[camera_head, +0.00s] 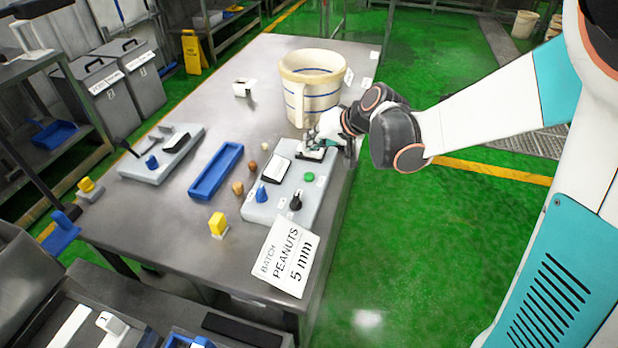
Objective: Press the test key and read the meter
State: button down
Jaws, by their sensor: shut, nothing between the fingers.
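A grey control box (256,213) lies on the steel table. It carries a tilted white panel (275,172), which may be the meter, but no reading can be made out. A green button (309,177), a blue knob (262,194) and a black knob (296,202) are also on it. My gripper (313,150) is shut and empty at the box's far end, low over it. Whether it touches anything is unclear. It hides what lies under it, and I cannot tell which part is the test key.
A cream bucket (312,82) stands just behind my gripper. A blue tray (215,171), a second grey box (150,171), a yellow block (217,224) and small brown pieces (238,188) lie to the left. A "PEANUTS 5 mm" sign (285,262) is at the front.

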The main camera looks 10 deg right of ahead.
aim_at(312, 173)
notch_tip(312, 173, down, 7)
jog(key=b, duration=0.4)
jog(key=shift+r+b, duration=0.1)
jog(key=shift+b, duration=0.2)
dwell(1.0)
jog(key=shift+f+b, duration=0.3)
jog(key=shift+f, duration=0.1)
jog(key=shift+f+b, duration=0.4)
jog(key=shift+f, duration=0.1)
dwell(0.7)
jog(key=shift+r, duration=0.1)
jog(key=shift+r+p, duration=0.75)
jog(key=shift+r, duration=0.15)
jog(key=shift+r+p, duration=1.9)
jog(key=shift+r, duration=0.6)
